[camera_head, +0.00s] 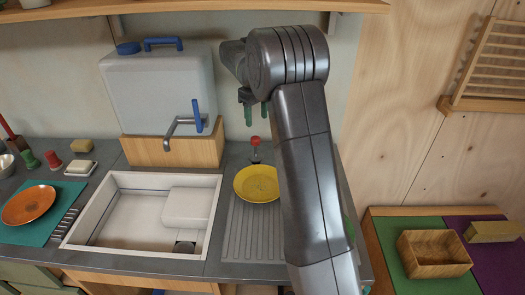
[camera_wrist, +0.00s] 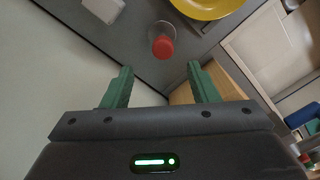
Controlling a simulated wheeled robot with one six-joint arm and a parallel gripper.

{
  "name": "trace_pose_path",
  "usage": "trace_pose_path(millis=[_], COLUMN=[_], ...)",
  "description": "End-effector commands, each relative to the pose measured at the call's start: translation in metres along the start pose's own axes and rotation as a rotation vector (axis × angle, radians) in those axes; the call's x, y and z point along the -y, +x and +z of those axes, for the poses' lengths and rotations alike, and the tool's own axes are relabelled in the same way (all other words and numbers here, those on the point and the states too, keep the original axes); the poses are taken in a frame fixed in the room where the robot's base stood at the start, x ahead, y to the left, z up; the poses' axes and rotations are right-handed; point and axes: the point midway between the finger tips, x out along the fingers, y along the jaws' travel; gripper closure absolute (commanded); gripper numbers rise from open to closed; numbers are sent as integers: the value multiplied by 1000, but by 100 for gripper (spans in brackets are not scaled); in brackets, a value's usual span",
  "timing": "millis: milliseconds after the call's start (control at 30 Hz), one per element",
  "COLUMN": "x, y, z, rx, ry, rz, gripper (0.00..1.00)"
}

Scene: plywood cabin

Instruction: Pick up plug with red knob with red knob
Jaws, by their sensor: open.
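The plug with the red knob (camera_head: 255,141) stands on the grey counter behind the yellow plate, against the back of the worktop. In the wrist view its red knob (camera_wrist: 163,46) shows from above, with a clear or grey disc-like base partly visible behind it. My gripper (camera_head: 247,112) hangs above the plug, close to the wall, with its green fingers pointing down. In the wrist view the two green fingers (camera_wrist: 160,82) are apart with nothing between them. The red knob lies beyond the fingertips, roughly centred between them.
A yellow plate (camera_head: 257,184) lies on the ribbed drainboard (camera_head: 254,236) in front of the plug. The white sink (camera_head: 104,214) is to the left. A water canister (camera_head: 160,92) with a tap (camera_head: 184,123) stands on a wooden block behind the sink.

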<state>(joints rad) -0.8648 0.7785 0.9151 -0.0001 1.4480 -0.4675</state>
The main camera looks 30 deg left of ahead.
Motion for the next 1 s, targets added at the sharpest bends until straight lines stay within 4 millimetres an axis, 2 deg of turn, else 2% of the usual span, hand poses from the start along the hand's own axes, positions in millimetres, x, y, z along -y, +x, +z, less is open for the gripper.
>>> trace_pose_path(millis=[100, 300, 567, 833, 1000], x=[1, 0, 0, -1, -1], y=[25, 60, 80, 118, 126], z=[0, 0, -1, -4, -4], rx=[4, 2, 3, 3, 0], ry=[-1, 0, 0, 0, 0], rz=[-2, -1, -1, -2, 0], gripper=[46, 46, 46, 46, 46])
